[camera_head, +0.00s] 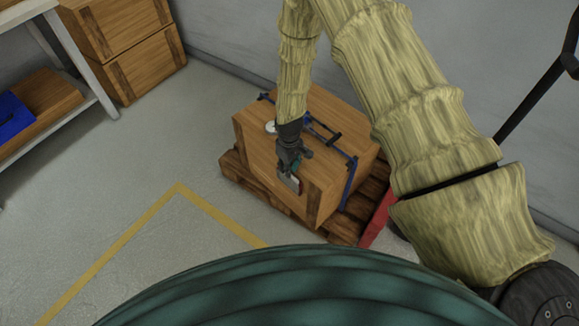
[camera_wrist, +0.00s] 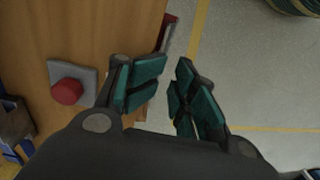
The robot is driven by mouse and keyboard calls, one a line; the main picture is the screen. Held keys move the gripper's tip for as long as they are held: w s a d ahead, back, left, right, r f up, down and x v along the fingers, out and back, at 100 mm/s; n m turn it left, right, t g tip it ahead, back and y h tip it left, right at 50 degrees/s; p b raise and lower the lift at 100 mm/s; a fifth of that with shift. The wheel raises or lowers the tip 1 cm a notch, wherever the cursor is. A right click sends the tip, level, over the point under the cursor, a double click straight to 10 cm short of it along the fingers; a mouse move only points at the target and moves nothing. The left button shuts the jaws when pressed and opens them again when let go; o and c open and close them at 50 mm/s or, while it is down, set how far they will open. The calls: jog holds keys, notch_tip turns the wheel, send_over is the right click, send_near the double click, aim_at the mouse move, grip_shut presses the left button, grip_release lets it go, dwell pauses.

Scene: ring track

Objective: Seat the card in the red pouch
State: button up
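My gripper (camera_head: 291,168) is over the front edge of a wooden crate. In the wrist view its two teal-padded fingers (camera_wrist: 170,92) are parted, with grey floor showing between them and nothing visibly held. A narrow red piece (camera_wrist: 168,34), which looks like the red pouch, sits at the crate's edge just beyond the left finger and is partly hidden by it. I cannot tell whether the pale piece is the card or part of the pouch.
The wooden crate (camera_head: 335,130) stands on a wooden pallet (camera_head: 250,180), with blue bars on it. A red button on a grey plate (camera_wrist: 67,90) is on the crate. A red part (camera_head: 377,222) is right of the pallet. Open floor lies left, marked with yellow lines.

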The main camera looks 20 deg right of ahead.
notch_tip(320, 180, up, 12)
jog(key=shift+f, duration=0.2)
dwell(0.4)
jog(key=shift+s, duration=0.1)
dwell(0.4)
jog(key=s+f+m+p, duration=0.15)
jog(key=s+f, duration=0.25)
jog(key=s, duration=0.4)
jog(key=s+f+m+p, duration=0.1)
jog(key=s+f+p, duration=0.15)
jog(key=s, duration=0.55)
jog(key=s+d+m+p, duration=0.2)
jog(key=s+d+m, duration=0.1)
jog(key=s, duration=1.6)
jog(key=shift+s+d, duration=0.15)
jog(key=shift+s, duration=0.25)
jog(key=shift+f, duration=0.1)
